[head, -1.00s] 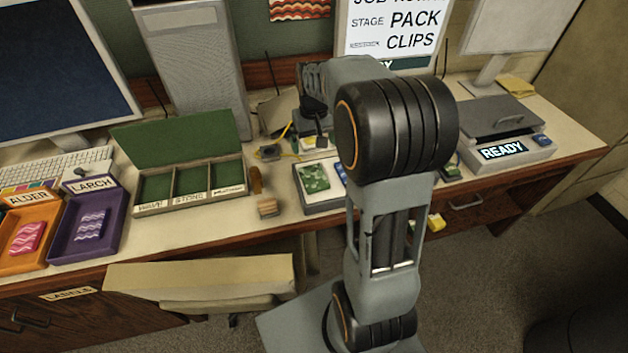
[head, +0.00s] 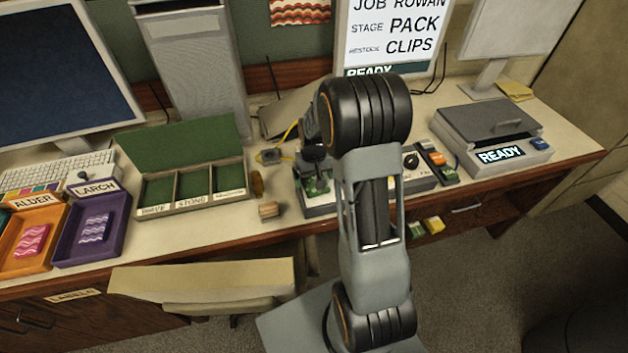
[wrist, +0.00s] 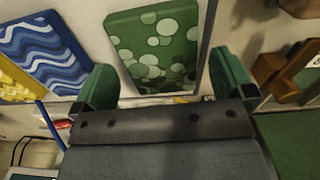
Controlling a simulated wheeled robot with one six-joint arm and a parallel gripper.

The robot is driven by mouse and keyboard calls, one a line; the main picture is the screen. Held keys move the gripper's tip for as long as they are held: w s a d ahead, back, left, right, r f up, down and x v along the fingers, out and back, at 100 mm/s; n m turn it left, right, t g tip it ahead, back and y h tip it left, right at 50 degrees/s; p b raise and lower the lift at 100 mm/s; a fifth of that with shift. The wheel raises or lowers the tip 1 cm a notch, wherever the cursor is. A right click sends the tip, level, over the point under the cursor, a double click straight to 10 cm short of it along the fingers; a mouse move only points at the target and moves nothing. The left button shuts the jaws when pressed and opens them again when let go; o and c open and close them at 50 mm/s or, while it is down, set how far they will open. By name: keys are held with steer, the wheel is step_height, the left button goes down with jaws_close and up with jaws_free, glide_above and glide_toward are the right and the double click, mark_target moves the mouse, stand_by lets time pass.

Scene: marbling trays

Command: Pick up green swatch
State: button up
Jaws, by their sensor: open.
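The green swatch (wrist: 150,45), patterned with pale circles, lies in a light grey tray (wrist: 108,7) in the wrist view. In the head view it (head: 318,189) is partly hidden by my gripper (head: 316,172). In the wrist view my gripper (wrist: 165,85) is open, with one green-padded finger toward each side of the swatch's near end. The gripper body covers the near edge of the view. I cannot tell whether the fingers touch the swatch or how high they are above it.
A blue wavy swatch (wrist: 42,48) and a yellow one (wrist: 15,82) lie left of the green swatch. A wooden block (head: 268,209) and a green-lined compartment box (head: 205,205) stand left of the tray. Orange (head: 28,268) and purple (head: 118,238) trays sit further left.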

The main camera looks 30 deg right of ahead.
steer(key=shift+f, duration=0.55)
steer(key=shift+c, duration=0.2)
steer(key=c, duration=0.9)
steer(key=shift+o, duration=0.2)
steer(key=shift+r, duration=0.1)
